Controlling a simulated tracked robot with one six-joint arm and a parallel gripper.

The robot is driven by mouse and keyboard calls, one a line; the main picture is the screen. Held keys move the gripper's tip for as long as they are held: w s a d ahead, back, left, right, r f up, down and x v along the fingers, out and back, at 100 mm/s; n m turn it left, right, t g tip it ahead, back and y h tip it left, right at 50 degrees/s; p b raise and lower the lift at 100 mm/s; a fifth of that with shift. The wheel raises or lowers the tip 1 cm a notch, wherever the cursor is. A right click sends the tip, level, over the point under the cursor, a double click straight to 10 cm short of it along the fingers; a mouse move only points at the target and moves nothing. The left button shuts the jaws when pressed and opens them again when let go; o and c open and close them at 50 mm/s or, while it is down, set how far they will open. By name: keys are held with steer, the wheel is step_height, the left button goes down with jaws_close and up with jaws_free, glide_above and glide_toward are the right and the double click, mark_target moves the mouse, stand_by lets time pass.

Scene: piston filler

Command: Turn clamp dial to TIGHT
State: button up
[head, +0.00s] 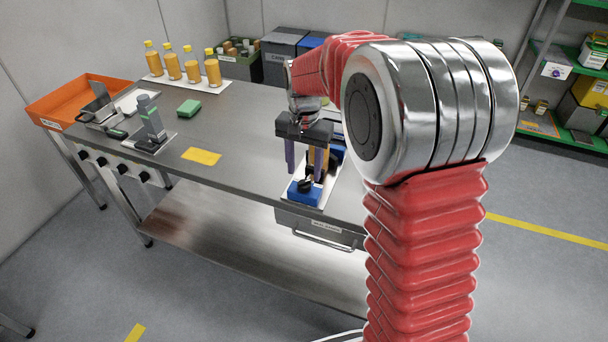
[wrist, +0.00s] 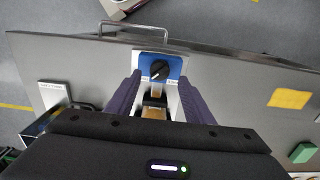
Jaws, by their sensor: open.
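The clamp dial is a black knob (wrist: 160,70) on a blue block (wrist: 173,64), near the table's front edge in the wrist view. Its pointer looks tilted, slanting toward lower left. Small marks beside the block are too small to read. In the head view the dial (head: 305,185) sits on the blue block (head: 303,196), below my gripper (head: 304,174). My gripper is open, with one purple finger on each side of the dial in the wrist view (wrist: 161,79). The fingers seem apart from the knob; their height above it is hard to tell.
A yellow bottle-like part stands behind the dial on a white plate. On the steel table (head: 240,130) are a yellow card (head: 201,156), a green sponge (head: 189,108), a grey upright device (head: 152,118) and several orange bottles (head: 192,66). An orange bin (head: 75,98) is at far left.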

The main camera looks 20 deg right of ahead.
mark_target(304, 182)
step_height(304, 182, up, 9)
stand_by(0.7)
stand_by(0.4)
steer(key=s+r+n+t, duration=0.1)
steer(key=s+n+t, duration=0.4)
steer(key=s, duration=2.1)
steer(key=shift+s+a+r+n+t, duration=0.15)
steer(key=shift+a+r+n+t, duration=0.2)
steer(key=shift+n, duration=0.85)
steer(key=shift+c, duration=0.2)
